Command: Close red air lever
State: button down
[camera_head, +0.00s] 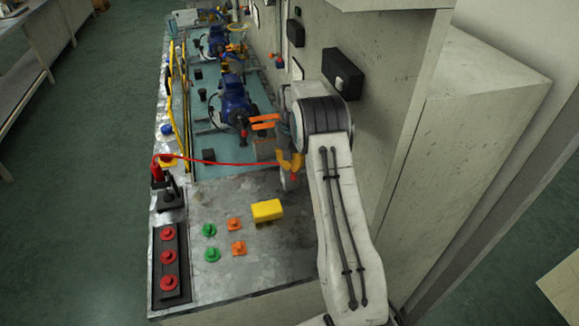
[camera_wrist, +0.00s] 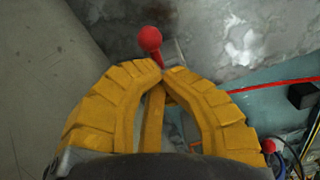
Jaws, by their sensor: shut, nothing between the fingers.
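The red air lever (camera_wrist: 150,38) has a round red knob on a short shaft, seen in the wrist view just beyond my fingertips. My gripper (camera_wrist: 161,72) has its yellow fingers shut with their tips together. The tips are at the lower end of the visible shaft; I cannot tell whether they touch it. In the head view my gripper (camera_head: 290,165) hangs by the wall side of the bench, and a small red spot (camera_head: 294,178) shows just below it. The lever's base is largely hidden by the fingers.
A red hose (camera_head: 220,163) runs across the metal bench towards my gripper. A yellow block (camera_head: 267,211), green and orange knobs (camera_head: 236,248) and a panel of red buttons (camera_head: 169,256) are nearer. Blue pumps (camera_head: 235,100) stand beyond. The grey wall (camera_head: 385,60) is close on the right.

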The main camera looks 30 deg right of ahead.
jog(key=shift+s+d+f+n, duration=0.25)
jog(key=shift+f+n, duration=0.05)
jog(key=shift+n, duration=0.7)
jog(key=c, duration=1.9)
grip_release()
jog(key=o, duration=0.7)
jog(key=shift+w+d+r, duration=0.15)
jog(key=shift+w, duration=0.05)
notch_tip(320, 180, up, 12)
